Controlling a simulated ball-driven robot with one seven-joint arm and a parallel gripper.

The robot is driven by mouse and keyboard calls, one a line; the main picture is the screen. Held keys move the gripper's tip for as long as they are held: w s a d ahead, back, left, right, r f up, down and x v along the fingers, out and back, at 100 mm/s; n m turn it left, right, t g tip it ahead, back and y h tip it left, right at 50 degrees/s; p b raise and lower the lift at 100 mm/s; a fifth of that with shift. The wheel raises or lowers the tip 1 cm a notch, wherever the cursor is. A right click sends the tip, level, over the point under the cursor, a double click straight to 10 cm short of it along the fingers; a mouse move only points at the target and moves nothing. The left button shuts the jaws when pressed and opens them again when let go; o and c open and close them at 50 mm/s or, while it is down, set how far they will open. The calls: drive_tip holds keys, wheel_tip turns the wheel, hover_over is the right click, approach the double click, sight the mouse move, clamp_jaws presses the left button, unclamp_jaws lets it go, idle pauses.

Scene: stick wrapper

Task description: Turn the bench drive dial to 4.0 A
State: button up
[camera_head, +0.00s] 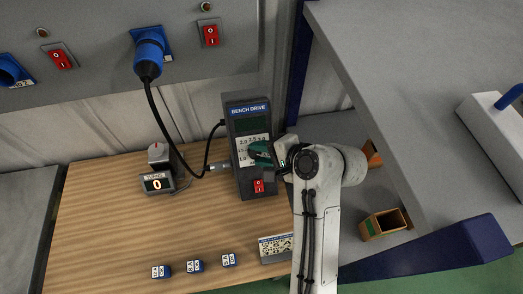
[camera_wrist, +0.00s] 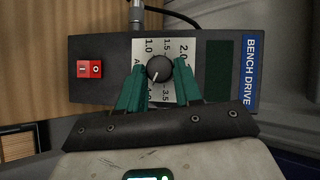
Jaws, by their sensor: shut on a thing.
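The bench drive (camera_head: 233,112) is a dark box on the wooden bench, with a blue title strip and a pale scale plate. Its black round dial (camera_wrist: 159,69) shows in the wrist view between my gripper's green fingers (camera_wrist: 160,82). The fingers are shut on the dial, one on each side. The dial's white mark points down and slightly left in that view, towards the 4.0 label, which is partly hard to read. In the head view, my gripper (camera_head: 262,153) covers the dial. The drive's display (camera_wrist: 218,70) looks dark.
A red rocker switch (camera_head: 258,186) sits below the dial. A small counter reading 0 (camera_head: 157,183) stands left of the drive. A black cable with a blue plug (camera_head: 149,50) runs from the wall panel. Several small blue labelled blocks (camera_head: 195,266) lie at the front.

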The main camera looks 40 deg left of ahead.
drive_tip(key=shift+f+m+y, duration=0.2)
drive_tip(key=shift+m+y, duration=0.1)
drive_tip(key=shift+m, duration=0.2)
drive_tip(key=o, duration=1)
drive_tip(key=shift+r, duration=0.1)
